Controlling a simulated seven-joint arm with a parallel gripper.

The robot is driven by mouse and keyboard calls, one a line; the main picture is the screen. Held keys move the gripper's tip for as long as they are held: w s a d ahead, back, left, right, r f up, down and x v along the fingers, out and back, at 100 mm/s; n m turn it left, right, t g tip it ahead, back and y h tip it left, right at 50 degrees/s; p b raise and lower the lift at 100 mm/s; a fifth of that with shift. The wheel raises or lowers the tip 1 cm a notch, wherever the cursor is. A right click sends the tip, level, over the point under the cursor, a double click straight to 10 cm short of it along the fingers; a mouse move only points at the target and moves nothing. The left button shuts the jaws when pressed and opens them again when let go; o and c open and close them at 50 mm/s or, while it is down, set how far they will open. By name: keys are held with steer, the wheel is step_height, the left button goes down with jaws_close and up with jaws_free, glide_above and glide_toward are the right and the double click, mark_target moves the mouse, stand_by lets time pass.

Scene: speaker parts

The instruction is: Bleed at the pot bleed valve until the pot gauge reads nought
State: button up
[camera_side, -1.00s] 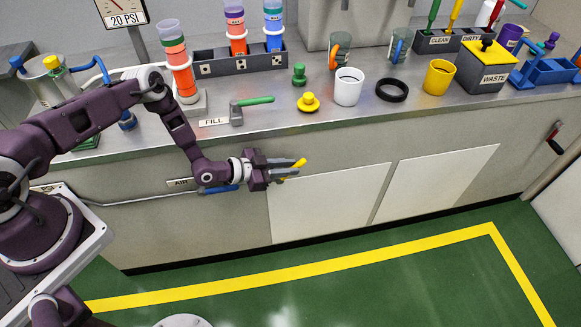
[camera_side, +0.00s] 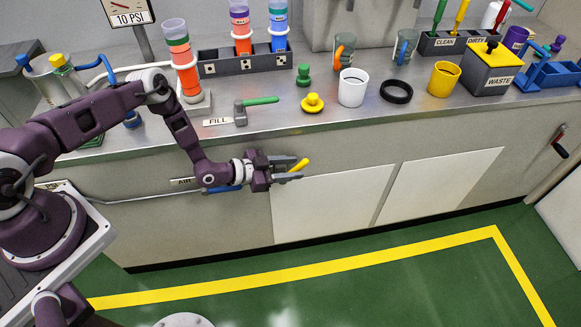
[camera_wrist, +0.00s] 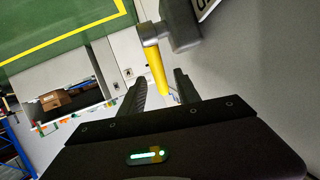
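The gauge (camera_side: 128,18) at the upper left of the side view reads 10 PSI; its dial is cut off at the top. A silver pot (camera_side: 48,84) with a yellow cap stands on the counter's left end. My gripper (camera_side: 290,170) is in front of the cabinet, below the counter edge. A yellow lever (camera_side: 301,164) shows at its fingertips. In the wrist view the yellow lever (camera_wrist: 158,70) hangs from a grey valve body (camera_wrist: 180,24), its end between my gripper's fingers (camera_wrist: 162,88). The fingers are apart, with gaps beside the lever. Contact is unclear.
A blue handle (camera_side: 222,189) sits below the AIR label (camera_side: 181,182). On the counter are a FILL lever (camera_side: 258,101), a yellow knobbed part (camera_side: 313,104), a white cup (camera_side: 352,90) and a WASTE bin (camera_side: 490,72).

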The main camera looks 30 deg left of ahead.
steer(key=v, duration=0.7)
steer(key=shift+r, duration=0.15)
steer(key=shift+c, duration=1.3)
step_height(320, 180, up, 11)
steer(key=shift+r, duration=0.25)
jaws_close()
steer(key=w+d+f+m+g+y, duration=0.1)
steer(key=w+d+f+m+y, duration=0.3)
steer(key=d+f+m+y, duration=0.25)
steer(key=s+d+r+m+t+y, duration=0.2)
steer(key=s+d+r+m+y, duration=0.35)
steer(key=d+m, duration=0.2)
step_height(320, 180, down, 14)
steer(key=n+y, duration=0.1)
steer(key=w+a, duration=0.6)
steer(key=w, duration=0.2)
steer(key=shift+f, duration=0.2)
